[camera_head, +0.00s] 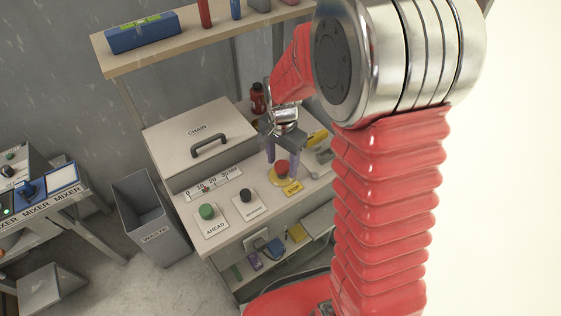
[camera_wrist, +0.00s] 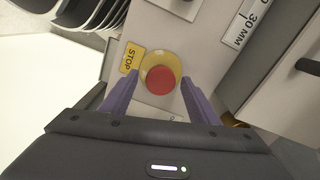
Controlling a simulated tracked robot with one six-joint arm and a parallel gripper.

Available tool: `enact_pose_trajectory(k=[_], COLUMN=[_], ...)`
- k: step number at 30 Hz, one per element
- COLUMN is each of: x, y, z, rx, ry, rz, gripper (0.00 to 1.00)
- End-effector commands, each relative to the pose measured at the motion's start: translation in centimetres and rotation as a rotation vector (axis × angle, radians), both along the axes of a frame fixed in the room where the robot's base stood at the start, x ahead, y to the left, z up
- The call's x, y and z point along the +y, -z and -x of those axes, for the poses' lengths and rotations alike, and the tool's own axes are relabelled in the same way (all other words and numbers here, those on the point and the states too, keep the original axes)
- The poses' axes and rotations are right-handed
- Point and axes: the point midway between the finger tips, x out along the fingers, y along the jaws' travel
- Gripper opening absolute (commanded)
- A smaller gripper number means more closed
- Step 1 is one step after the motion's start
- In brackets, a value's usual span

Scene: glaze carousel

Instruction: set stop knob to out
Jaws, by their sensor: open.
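The stop knob (camera_head: 282,167) is a red mushroom button on a round yellow base, on the bench top beside a yellow STOP label (camera_head: 293,188). In the wrist view the red knob (camera_wrist: 161,80) sits between the fingertips, with the STOP label (camera_wrist: 131,59) to its left. My gripper (camera_head: 283,160) points down over the knob with its purple fingers apart, one on each side. In the wrist view my gripper (camera_wrist: 161,92) is open, and gaps show between the fingers and the knob. Whether the knob is in or out is hard to tell.
A green AHEAD button (camera_head: 207,211) and a black REVERSE button (camera_head: 245,195) stand left of the knob. The CHAIN box (camera_head: 165,130) with its handle is behind them. A red bottle (camera_head: 257,97) stands at the back. A WASTE bin (camera_head: 147,215) is left of the bench.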

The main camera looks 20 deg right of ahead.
Motion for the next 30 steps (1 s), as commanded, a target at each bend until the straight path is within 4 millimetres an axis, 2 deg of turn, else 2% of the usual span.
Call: enact_pose_trajectory(k=[2,24,30], x=[0.01,-0.05,-0.07], y=[-0.02,-0.02,-0.3], z=[-0.01,0.05,0.05], rx=[0.0,0.002,0.001], ry=[0.0,0.0,0.0], rz=[0.0,0.001,0.001], gripper=[0.54,0.02,0.0])
